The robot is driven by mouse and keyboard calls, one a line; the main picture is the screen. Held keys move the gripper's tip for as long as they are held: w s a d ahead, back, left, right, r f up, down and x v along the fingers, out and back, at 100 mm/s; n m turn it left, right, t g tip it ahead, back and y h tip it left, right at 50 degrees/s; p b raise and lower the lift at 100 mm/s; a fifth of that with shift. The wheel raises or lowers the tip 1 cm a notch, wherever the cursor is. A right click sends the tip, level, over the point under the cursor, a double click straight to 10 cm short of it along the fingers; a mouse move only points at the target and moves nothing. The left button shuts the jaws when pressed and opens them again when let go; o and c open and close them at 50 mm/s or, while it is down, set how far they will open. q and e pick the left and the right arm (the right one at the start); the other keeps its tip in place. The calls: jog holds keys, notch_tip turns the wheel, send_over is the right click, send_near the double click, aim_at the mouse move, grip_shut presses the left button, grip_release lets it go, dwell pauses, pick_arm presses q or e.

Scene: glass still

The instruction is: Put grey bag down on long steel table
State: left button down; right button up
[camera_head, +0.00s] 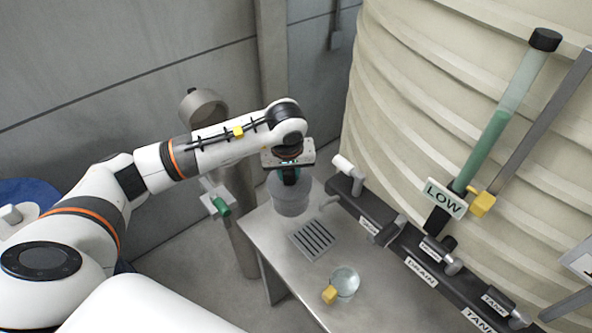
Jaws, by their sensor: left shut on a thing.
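My left arm reaches in from the left, and its left gripper (290,176) points down at the far end of the steel table (290,270). The gripper is shut on a grey, rounded, bag-like thing (291,200), which I take for the grey bag. The bag hangs or stands over the far end of the table top. I cannot tell whether its bottom touches the steel. The gripper and wrist hide part of the bag's top. My right gripper is not in view.
A slotted drain grate (312,239) lies in front of the bag. A clear glass vessel (345,281) with a yellow part stands nearer. A dark labelled pipe manifold (410,258) runs along the table's right side, beside a large ribbed tank (430,110). A green-handled valve (221,206) is left.

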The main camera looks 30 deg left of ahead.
pick_arm(q)
jog(key=w+a+f+n+p, duration=0.1)
jog(key=a+f+n, duration=0.1)
jog(key=a+f, duration=0.2)
jog(key=shift+a+f+n+y, duration=0.4)
jog(key=shift+a, duration=0.5)
jog(key=shift+g, duration=0.3)
jog(key=s+d+b+x, duration=0.1)
jog(key=b+x, duration=0.5)
jog(key=shift+f+b, duration=0.5)
jog(key=shift+f, duration=0.15)
jog(key=c, duration=1.1)
grip_release()
jog(key=shift+o, duration=0.2)
